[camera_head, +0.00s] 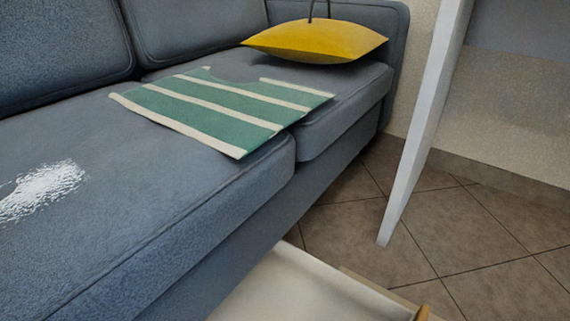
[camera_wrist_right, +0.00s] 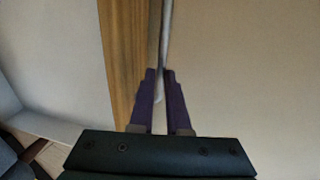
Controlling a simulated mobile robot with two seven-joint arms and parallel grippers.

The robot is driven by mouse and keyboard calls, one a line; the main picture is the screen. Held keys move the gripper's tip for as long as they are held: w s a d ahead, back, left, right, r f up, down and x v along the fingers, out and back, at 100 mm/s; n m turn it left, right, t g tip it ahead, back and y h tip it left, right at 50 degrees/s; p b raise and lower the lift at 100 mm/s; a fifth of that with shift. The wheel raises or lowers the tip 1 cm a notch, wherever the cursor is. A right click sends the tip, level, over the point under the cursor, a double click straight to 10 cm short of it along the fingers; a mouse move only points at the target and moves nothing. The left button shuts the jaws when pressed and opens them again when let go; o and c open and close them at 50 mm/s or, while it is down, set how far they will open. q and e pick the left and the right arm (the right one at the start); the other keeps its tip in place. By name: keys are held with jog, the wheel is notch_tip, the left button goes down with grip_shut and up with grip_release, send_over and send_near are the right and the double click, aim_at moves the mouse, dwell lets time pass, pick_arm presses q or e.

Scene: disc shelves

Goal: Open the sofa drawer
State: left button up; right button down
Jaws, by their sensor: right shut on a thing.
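The blue-grey sofa (camera_head: 200,215) fills the left of the head view. The sofa drawer (camera_head: 290,290) stands pulled out from below the seat; its pale inside shows at the bottom edge, and its front is mostly cut off. In the right wrist view, a brown wooden strip (camera_wrist_right: 124,55) runs beside a thin grey bar (camera_wrist_right: 164,45), which looks like the drawer's handle. My right gripper (camera_wrist_right: 160,75) has its purple fingers shut on this bar. The right gripper does not show in the head view. My left gripper is in neither view.
A white upright panel (camera_head: 420,130) stands on the tiled floor (camera_head: 450,225) to the right of the sofa. A yellow cushion (camera_head: 318,40) and a green-and-white striped cloth (camera_head: 215,108) lie on the seat. A white patch (camera_head: 42,188) marks the seat at left.

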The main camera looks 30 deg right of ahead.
jog(key=shift+d, duration=0.1)
jog(key=c, duration=0.9)
grip_release()
jog(key=r+p, duration=0.3)
jog(key=s+r+p, duration=0.1)
jog(key=r+p, duration=0.5)
jog(key=shift+s+d+r, duration=0.25)
jog(key=shift+s+r, duration=0.1)
